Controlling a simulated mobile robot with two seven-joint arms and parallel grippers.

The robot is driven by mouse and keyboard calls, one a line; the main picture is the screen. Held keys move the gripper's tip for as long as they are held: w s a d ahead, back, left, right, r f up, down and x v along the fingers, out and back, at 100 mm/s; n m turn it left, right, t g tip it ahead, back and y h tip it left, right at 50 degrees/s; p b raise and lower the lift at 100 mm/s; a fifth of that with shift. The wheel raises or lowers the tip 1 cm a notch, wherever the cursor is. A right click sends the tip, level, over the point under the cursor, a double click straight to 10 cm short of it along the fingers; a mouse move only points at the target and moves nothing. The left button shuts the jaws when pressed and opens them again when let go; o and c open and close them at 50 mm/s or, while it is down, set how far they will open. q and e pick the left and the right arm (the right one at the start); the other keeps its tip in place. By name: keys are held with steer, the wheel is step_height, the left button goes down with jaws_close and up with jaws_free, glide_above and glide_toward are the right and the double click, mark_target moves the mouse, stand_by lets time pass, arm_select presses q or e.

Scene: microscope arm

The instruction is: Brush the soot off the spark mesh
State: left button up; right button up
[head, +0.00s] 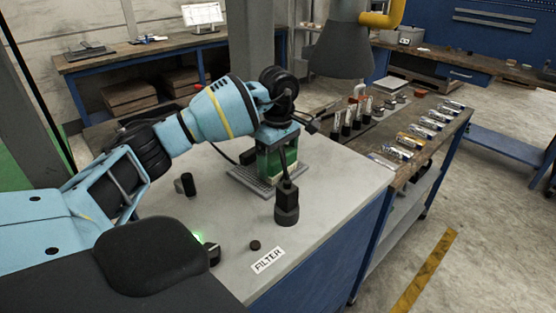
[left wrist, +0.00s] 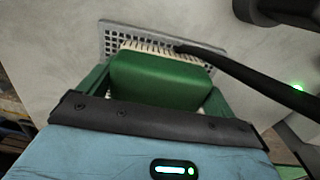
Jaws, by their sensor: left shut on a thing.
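My left gripper (head: 277,150) is shut on a green brush (left wrist: 155,78) and points down at the bench top. In the left wrist view its jaws (left wrist: 158,92) clasp the brush from both sides. The pale bristles face the spark mesh (left wrist: 113,40), a grey perforated plate, and overlap it in the picture; whether they touch it I cannot tell. In the head view the mesh (head: 243,180) lies on the bench under the gripper, partly hidden by the brush. Soot cannot be made out from the dark holes. My right gripper is not in view.
A black stand with a thin arm (head: 287,207) rises close beside the mesh; the arm crosses its right side in the wrist view. Black knobs (head: 186,185) and a FILTER label (head: 267,260) are on the bench top. A side bench holds bottles (head: 346,121) and several small packs.

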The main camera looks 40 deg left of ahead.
arm_select(q)
steer(key=shift+w+f+b, duration=0.1)
steer(key=shift+w+b, duration=0.35)
steer(key=shift+w, duration=0.75)
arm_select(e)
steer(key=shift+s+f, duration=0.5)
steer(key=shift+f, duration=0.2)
arm_select(q)
steer(key=shift+s, duration=0.1)
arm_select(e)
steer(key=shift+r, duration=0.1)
arm_select(q)
steer(key=shift+s+p, duration=0.3)
steer(key=shift+s, duration=0.8)
steer(key=shift+s+f, duration=0.1)
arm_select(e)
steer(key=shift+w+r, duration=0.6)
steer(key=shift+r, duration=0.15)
arm_select(q)
steer(key=shift+s+p, duration=0.15)
steer(key=shift+p, duration=0.2)
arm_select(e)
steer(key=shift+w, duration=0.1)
